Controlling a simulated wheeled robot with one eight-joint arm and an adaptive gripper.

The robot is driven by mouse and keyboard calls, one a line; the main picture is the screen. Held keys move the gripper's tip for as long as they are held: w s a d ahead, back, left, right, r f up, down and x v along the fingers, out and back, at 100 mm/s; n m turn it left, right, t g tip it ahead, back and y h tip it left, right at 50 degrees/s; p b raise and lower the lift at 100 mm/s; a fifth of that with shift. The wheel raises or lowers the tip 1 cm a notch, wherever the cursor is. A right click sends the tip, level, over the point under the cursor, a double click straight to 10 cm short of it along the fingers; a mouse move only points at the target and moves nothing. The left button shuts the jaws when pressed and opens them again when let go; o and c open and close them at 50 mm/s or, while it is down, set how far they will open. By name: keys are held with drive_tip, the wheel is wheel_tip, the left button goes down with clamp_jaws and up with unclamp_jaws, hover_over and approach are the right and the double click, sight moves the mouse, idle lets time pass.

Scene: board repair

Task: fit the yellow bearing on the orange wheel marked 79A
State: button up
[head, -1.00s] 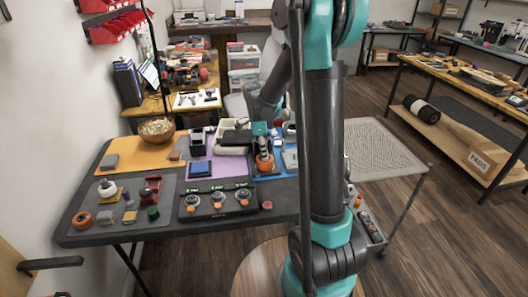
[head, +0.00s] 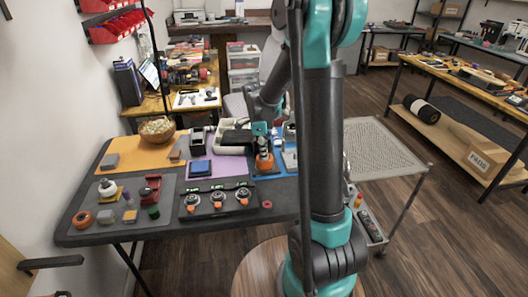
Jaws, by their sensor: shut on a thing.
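An orange wheel (head: 264,163) is at the blue mat on the right part of the dark table. My gripper (head: 263,152) points down right above this wheel, its fingers at the wheel's top. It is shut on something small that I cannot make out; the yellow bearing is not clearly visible. The marking 79A cannot be read. Another orange wheel (head: 82,217) lies on the grey mat at the front left.
A dark board with several orange-marked round dials (head: 217,203) is at the front middle. A red round piece (head: 267,205) is near the front edge. A wooden bowl (head: 157,131) stands at the back left. My arm hides part of the table's right side.

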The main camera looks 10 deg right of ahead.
drive_tip(key=shift+s+f, duration=0.1)
drive_tip(key=shift+s, duration=0.05)
drive_tip(key=o, duration=1.6)
drive_tip(key=shift+w, duration=0.2)
drive_tip(key=shift+r, duration=1.3)
drive_tip(key=c, duration=0.3)
drive_tip(key=o, duration=0.3)
drive_tip(key=shift+r, duration=2.2)
drive_tip(key=shift+s, duration=0.1)
